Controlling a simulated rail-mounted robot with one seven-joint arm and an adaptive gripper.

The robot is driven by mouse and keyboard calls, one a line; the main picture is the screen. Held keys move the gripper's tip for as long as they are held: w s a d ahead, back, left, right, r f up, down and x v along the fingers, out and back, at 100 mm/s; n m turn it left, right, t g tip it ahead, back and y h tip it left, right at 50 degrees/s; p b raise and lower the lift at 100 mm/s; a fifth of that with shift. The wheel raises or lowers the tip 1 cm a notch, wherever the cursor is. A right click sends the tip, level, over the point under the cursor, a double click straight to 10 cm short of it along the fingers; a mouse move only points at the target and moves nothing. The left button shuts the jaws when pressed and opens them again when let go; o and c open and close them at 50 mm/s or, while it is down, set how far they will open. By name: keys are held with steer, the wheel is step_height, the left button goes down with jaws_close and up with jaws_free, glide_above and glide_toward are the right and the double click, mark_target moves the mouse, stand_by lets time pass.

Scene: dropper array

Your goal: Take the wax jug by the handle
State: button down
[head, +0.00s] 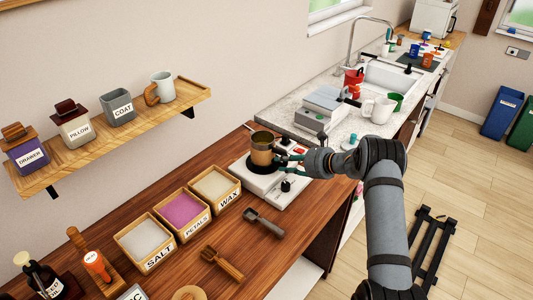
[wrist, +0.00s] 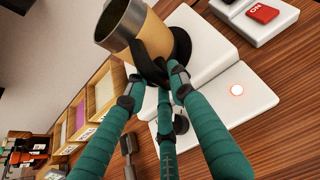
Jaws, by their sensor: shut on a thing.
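The wax jug (head: 261,156) is a tan cup with a steel rim, at the white hot plate (head: 243,176) on the wooden counter. Its dark handle points toward my gripper. The fingers hide part of the handle. I cannot tell whether the jug's base touches the plate.
Boxes labelled wax (head: 216,184), petals (head: 181,213) and salt (head: 146,240) stand left of the hot plate. A scoop (head: 264,222) lies in front. A scale (head: 320,109) and white pitcher (head: 379,109) stand behind. A red ON switch (wrist: 264,13) is by the plate.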

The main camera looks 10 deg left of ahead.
steer(key=shift+w+r, duration=0.1)
steer(key=shift+r, duration=0.1)
steer(key=shift+r+p, duration=2.3)
steer(key=shift+r, duration=1.6)
